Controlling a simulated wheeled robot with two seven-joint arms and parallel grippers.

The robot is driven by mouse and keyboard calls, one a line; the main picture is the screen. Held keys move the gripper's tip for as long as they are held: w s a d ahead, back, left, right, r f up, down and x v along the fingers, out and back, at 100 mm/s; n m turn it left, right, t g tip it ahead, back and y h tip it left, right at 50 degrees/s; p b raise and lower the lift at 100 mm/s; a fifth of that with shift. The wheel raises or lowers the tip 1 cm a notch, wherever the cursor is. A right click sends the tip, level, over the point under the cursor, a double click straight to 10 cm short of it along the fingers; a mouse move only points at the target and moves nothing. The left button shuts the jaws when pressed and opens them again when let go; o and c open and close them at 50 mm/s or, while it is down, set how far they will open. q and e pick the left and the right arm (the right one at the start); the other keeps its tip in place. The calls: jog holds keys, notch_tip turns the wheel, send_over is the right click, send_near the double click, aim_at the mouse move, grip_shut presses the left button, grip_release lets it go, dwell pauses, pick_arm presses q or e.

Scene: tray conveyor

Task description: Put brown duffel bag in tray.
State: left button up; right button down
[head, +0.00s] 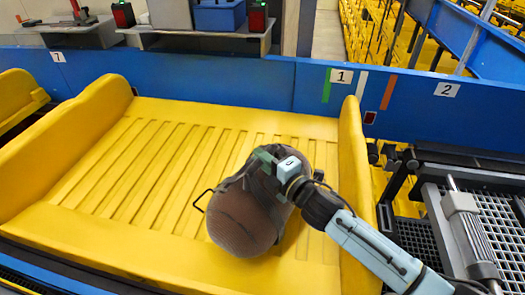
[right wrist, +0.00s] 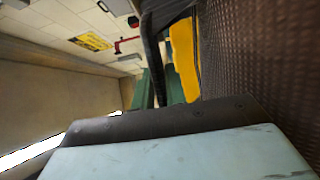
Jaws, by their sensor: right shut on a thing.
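The brown duffel bag (head: 240,217) is over the right front part of the yellow tray (head: 110,205), inside its raised side walls. I cannot tell whether its underside touches the tray floor. My right gripper (head: 265,158) is at the top of the bag, shut on its dark strap or handle. In the right wrist view the green fingers (right wrist: 152,90) close around a dark strap (right wrist: 153,50), and the bag's brown textured side (right wrist: 265,60) fills the right. The arm covers part of the bag's right side. My left gripper is not in view.
A blue wall (head: 210,80) with number labels runs behind the tray. Another yellow tray (head: 18,95) is at the left. Metal grating and rollers (head: 470,215) lie at the right. The left part of the tray floor is empty.

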jog(key=shift+a+r, duration=0.1)
jog(key=shift+r, duration=0.1)
jog(key=c, duration=1.8)
grip_release()
jog(key=shift+f, duration=0.35)
jog(key=shift+c, duration=0.2)
jog(key=o, duration=0.4)
jog(key=shift+r, duration=0.25)
jog(key=v, duration=1.2)
